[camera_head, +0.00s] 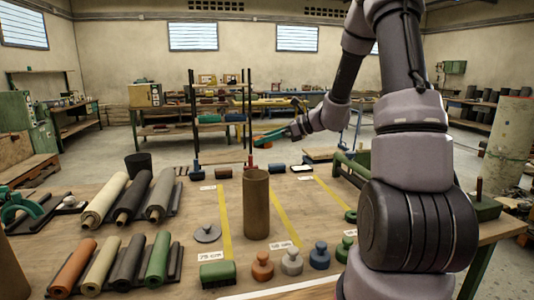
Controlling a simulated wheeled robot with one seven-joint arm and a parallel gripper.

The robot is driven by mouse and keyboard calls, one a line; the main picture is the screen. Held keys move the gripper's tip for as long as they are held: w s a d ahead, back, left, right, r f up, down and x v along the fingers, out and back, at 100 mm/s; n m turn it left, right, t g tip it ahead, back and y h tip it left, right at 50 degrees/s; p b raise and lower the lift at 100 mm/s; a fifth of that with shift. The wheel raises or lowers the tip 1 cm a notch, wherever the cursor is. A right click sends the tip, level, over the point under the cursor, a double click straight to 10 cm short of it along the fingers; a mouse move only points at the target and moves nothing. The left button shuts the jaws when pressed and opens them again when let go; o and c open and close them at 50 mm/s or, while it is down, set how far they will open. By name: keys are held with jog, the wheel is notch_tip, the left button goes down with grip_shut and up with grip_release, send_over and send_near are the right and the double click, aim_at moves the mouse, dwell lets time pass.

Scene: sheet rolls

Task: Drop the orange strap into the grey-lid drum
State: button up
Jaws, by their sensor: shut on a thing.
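My gripper (272,137) hangs above the far part of the table, behind and above the tall brown drum.
Several sheet rolls (104,201) lie on racks at the left. Knobbed pieces, including an orange one (262,267) and a blue one (319,257), line the front. Yellow stripes (225,225) mark clear tabletop.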

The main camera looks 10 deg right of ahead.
jog(key=shift+a+r, duration=0.1)
jog(key=shift+a, duration=0.15)
jog(key=shift+a+f, duration=0.1)
jog(key=shift+f, duration=0.15)
notch_tip(320, 180, down, 5)
jog(key=shift+f, duration=0.15)
jog(key=o, duration=1.1)
jog(key=v, duration=1.1)
